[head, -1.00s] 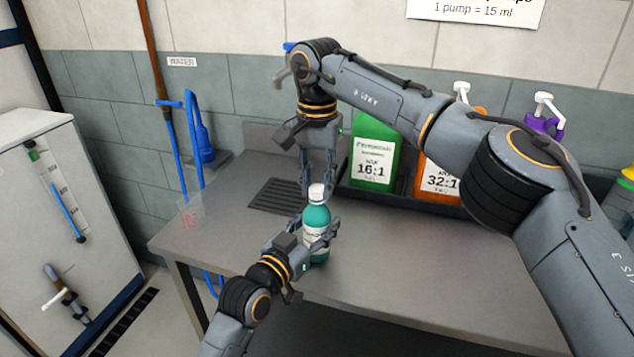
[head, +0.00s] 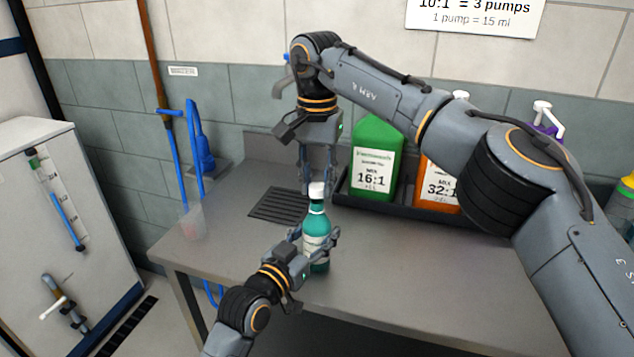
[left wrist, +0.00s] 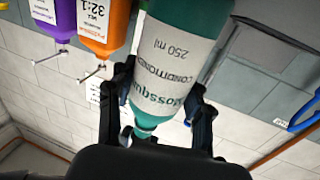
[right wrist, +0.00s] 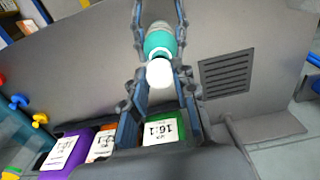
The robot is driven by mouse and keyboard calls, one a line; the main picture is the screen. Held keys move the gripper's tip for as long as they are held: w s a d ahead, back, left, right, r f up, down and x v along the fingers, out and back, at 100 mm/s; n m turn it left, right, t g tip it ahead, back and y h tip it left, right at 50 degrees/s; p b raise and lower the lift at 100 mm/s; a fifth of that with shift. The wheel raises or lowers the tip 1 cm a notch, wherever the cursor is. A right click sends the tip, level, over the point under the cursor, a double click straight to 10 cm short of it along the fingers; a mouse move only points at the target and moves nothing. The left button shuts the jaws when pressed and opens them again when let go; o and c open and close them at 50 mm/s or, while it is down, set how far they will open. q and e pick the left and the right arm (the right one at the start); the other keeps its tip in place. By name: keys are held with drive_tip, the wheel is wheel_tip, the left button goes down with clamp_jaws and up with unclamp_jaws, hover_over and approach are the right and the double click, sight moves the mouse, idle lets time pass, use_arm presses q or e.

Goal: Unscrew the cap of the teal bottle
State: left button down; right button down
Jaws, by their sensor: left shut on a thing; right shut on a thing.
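The teal bottle (head: 318,221), with a white label and a white cap (head: 317,191), stands upright near the front of the steel table. My left gripper (head: 318,243) is shut on the bottle's body from the front. In the left wrist view its fingers sit on either side of the bottle's label (left wrist: 172,68). My right gripper (head: 318,187) points down from above and is shut on the cap. In the right wrist view the white cap (right wrist: 159,73) shows between its fingers. The exact finger contact on the cap is hard to see.
A green 16:1 jug (head: 374,150) and an orange 32:1 jug (head: 436,180) stand in a dark tray behind the bottle, with a purple one beyond. A drain grille (head: 281,205) lies to the left. The table (head: 430,265) is clear at right front.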

sight(317, 186)
use_arm(q)
drive_tip(key=shift+f, duration=0.1)
use_arm(e)
drive_tip(key=shift+r, duration=1.8)
use_arm(q)
drive_tip(key=shift+c, duration=2.4)
unclamp_jaws()
